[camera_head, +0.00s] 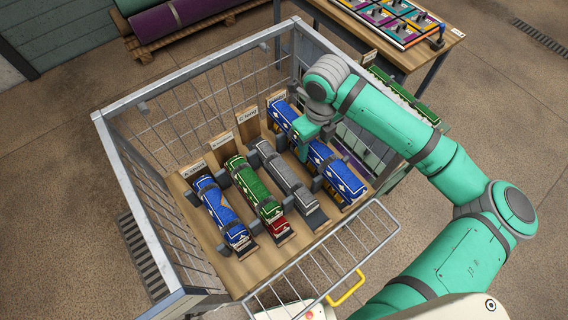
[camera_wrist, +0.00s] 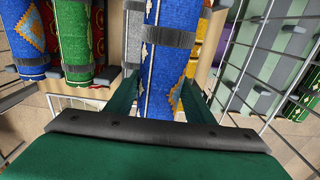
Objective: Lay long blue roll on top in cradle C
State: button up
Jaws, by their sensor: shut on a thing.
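My gripper (camera_head: 304,146) is shut on the middle of the long blue roll (camera_head: 340,177), on the right side of the cage. In the wrist view the blue roll (camera_wrist: 163,62), with a grey strap, lies between my two fingers. A yellow-patterned part (camera_wrist: 193,62) shows beside or beneath it; I cannot tell which. The sign for cradle C (camera_head: 247,114) stands at the back, behind a grey roll (camera_head: 285,172) lying left of the blue one. My gripper hides the middle of the blue roll, and whether it touches anything below is unclear.
A short blue roll (camera_head: 221,212) lies by the A sign (camera_head: 193,168); a green roll (camera_head: 254,188), with red at its front end, lies by the B sign (camera_head: 221,140). Wire cage walls surround them; the front gate (camera_head: 330,262) has a yellow handle. A table (camera_head: 400,55) stands behind right.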

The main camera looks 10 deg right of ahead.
send_over(284, 172)
jog(key=d, duration=0.1)
notch_tip(284, 172, down, 6)
jog(key=shift+f, duration=0.1)
jog(key=shift+a+f, duration=0.2)
jog(key=shift+f, duration=0.1)
jog(key=shift+w+a+f, duration=0.1)
jog(key=shift+a+f, duration=0.1)
jog(key=shift+f, duration=1.6)
jog(key=shift+f, duration=0.1)
jog(key=o, duration=1.2)
notch_tip(284, 172, up, 12)
jog(key=shift+r, duration=0.15)
